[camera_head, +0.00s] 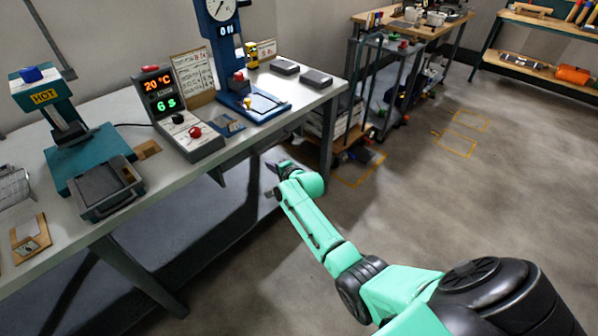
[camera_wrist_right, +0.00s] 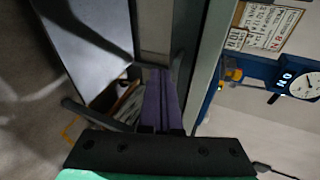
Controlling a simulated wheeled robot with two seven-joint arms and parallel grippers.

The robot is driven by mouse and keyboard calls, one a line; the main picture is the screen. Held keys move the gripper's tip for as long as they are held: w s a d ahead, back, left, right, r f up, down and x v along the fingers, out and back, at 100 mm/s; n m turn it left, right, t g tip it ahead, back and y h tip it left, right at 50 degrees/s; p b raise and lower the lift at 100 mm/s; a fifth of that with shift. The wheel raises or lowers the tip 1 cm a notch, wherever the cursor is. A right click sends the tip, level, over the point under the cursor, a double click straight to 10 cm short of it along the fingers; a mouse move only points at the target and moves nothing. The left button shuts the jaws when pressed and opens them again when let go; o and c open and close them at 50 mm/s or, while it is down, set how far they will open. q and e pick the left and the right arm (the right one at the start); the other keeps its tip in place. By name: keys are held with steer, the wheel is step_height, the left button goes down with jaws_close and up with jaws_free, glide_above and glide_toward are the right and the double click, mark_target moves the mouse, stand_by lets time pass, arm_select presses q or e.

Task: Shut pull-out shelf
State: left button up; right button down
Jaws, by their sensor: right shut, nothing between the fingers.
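A wide blue-grey shelf (camera_head: 185,228) lies low beneath the workbench in the head view. It appears to be the pull-out shelf, but how far out it stands is unclear. A grey flat surface, seemingly the same shelf, shows at upper left in the right wrist view (camera_wrist_right: 95,45). My right gripper (camera_head: 271,167) is near the bench's right end, below the bench top and by the shelf's far right end. Its purple fingers are shut and empty in the right wrist view (camera_wrist_right: 158,78). I cannot tell whether they touch the shelf. My left gripper is out of view.
The workbench (camera_head: 245,133) bears a hot press (camera_head: 45,95), a grey tray (camera_head: 107,190), a control box (camera_head: 180,115) and a blue dial press (camera_head: 228,50). A cart (camera_head: 385,90) stands beyond its right end. Open floor (camera_head: 480,190) lies to the right.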

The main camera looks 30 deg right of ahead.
steer(key=p+v, duration=0.2)
steer(key=v, duration=0.8)
steer(key=s+f+n+g, duration=0.25)
steer(key=s+f, duration=0.25)
steer(key=f, duration=0.3)
steer(key=s+a+f+n+g+p, duration=0.1)
steer(key=s+f+n+g, duration=0.15)
steer(key=s+f, duration=0.5)
steer(key=s+f+n+g, duration=0.1)
steer(key=s+f+n, duration=0.2)
steer(key=f, duration=0.6)
arm_select(q)
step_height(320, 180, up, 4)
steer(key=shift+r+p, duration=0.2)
steer(key=shift+p, duration=0.3)
arm_select(e)
steer(key=s+f+n+g, duration=0.3)
steer(key=s+f+n, duration=0.2)
steer(key=s, duration=1)
steer(key=s+f+n+g+h, duration=0.1)
steer(key=s+f+n+g, duration=0.2)
steer(key=s, duration=1.2)
step_height(320, 180, down, 6)
steer(key=d+n, duration=0.1)
steer(key=n, duration=0.2)
steer(key=shift+s+r+g, duration=0.15)
steer(key=shift+s+g, duration=0.15)
